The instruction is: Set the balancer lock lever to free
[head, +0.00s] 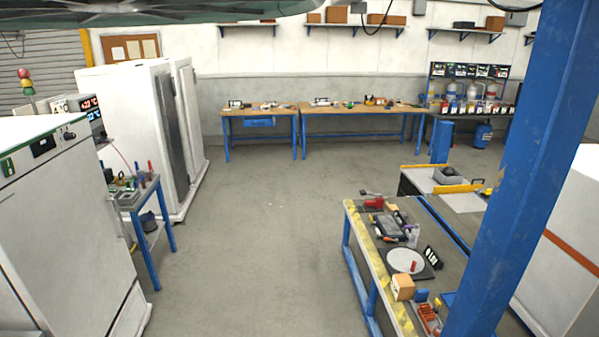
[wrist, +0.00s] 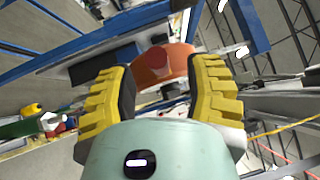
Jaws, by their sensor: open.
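My gripper (wrist: 162,75) shows in the wrist view with two ribbed yellow fingers spread apart around an open gap. An orange part (wrist: 160,66) with a rounded edge and a redder patch shows between and beyond the fingertips. I cannot tell whether it belongs to the balancer or how far off it is, and no finger visibly closes on it. I cannot make out the balancer lock lever for certain in either view. My gripper is not seen in the head view.
A blue post (head: 510,170) stands close on the right. A workbench (head: 352,222) with yellow-black edging holds tools and a round white plate (head: 405,261). White cabinets (head: 125,130) and a small blue-legged table (head: 165,240) stand left. The middle floor (head: 260,230) is clear.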

